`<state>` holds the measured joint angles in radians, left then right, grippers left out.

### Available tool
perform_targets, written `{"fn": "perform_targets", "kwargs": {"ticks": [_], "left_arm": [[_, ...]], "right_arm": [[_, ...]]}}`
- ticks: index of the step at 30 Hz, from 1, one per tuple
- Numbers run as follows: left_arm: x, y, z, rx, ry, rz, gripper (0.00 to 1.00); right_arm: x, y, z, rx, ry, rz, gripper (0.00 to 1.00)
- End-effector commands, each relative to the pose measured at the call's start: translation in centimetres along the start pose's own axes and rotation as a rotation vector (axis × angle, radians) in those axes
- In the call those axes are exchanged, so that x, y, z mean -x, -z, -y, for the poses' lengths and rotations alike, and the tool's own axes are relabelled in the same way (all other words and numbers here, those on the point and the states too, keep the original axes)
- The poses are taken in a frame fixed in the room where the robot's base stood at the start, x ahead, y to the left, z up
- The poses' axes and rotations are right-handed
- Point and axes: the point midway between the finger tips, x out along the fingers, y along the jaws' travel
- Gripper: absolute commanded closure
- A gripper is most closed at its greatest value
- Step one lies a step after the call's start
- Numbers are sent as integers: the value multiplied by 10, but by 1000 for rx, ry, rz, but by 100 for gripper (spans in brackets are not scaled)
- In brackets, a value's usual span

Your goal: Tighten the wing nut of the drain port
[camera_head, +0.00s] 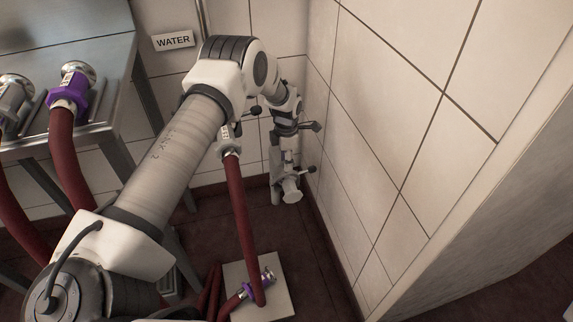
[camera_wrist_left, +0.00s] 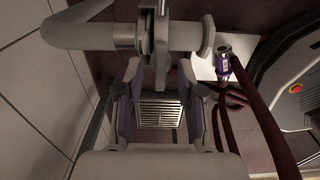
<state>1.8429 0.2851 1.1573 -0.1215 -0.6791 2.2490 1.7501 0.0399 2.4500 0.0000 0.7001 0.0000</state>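In the left wrist view, a pale grey pipe (camera_wrist_left: 90,36) with a round flange at its right end crosses the top. A narrow upright grey piece (camera_wrist_left: 160,40), which looks like the wing nut and its clamp, stands at its middle. My left gripper (camera_wrist_left: 161,72) has its two fingers apart, one on each side of that piece; I cannot tell whether they touch it. In the head view my left gripper (camera_head: 284,172) points down in the wall corner, beside the port's round pale end (camera_head: 291,190). The wing nut is not clear there. My right gripper is not in view.
A dark red hose (camera_head: 240,210) hangs left of the gripper above a pale floor plate (camera_head: 275,300) with a purple-collared coupling (camera_head: 257,284). Tiled walls close in behind and right. A steel table (camera_head: 100,55) stands left. A floor grate (camera_wrist_left: 158,110) lies below the fingers.

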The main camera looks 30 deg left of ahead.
Motion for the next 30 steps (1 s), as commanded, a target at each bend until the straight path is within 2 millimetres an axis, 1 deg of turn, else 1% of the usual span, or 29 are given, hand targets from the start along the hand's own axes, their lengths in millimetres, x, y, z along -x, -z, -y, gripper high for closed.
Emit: {"fn": "perform_targets", "kwargs": {"ticks": [1, 3, 9, 11, 12, 13, 23, 30], "left_arm": [[-6, 0, 0, 0, 0, 0, 62], [-8, 0, 0, 0, -1, 1, 62], [-8, 0, 0, -1, 0, 1, 62], [-8, 0, 0, -1, 0, 1, 84], [-8, 0, 0, -1, 0, 1, 98], [-8, 0, 0, -1, 0, 1, 100], [-8, 0, 0, -10, 0, 1, 100], [-7, 0, 0, -79, -1, 0, 100]], "right_arm": [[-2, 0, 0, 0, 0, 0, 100], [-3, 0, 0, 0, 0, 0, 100], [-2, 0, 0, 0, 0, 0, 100], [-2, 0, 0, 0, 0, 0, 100], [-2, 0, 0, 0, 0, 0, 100], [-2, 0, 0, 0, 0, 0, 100], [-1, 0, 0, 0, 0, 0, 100], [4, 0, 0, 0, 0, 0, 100]]}}
